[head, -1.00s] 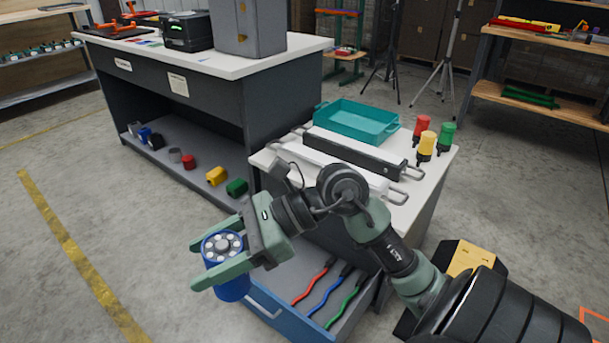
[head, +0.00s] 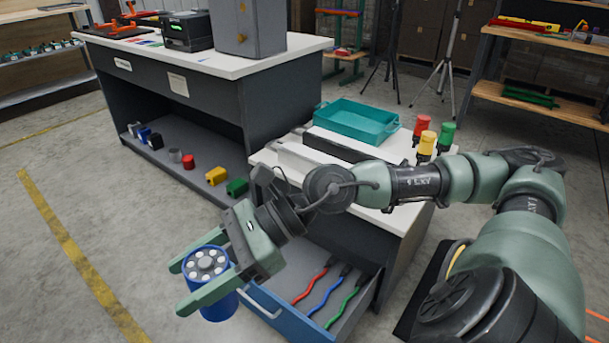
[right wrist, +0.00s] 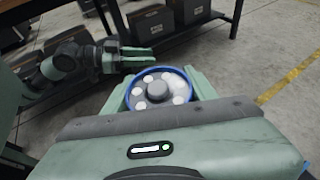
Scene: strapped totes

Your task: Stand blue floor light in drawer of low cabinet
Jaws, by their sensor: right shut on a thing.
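The blue floor light (head: 206,264) is a short blue cylinder with a ring of white lamps on its top. My right gripper (head: 206,275) is shut around its sides and holds it nearly upright, lamps up. The light also shows between the fingers in the right wrist view (right wrist: 160,90). The low cabinet (head: 345,255) has its blue-fronted drawer (head: 280,316) pulled open. The light is in the air just left of the drawer front. My left gripper (right wrist: 137,60) shows small in the right wrist view, its opening unclear.
Red (head: 312,284), blue (head: 325,296) and green (head: 342,307) wavy strips lie in the drawer. On the cabinet top are a teal tray (head: 352,122), long bars and red, yellow and green lights (head: 427,143). A dark workbench (head: 190,100) stands behind. The floor at left is clear.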

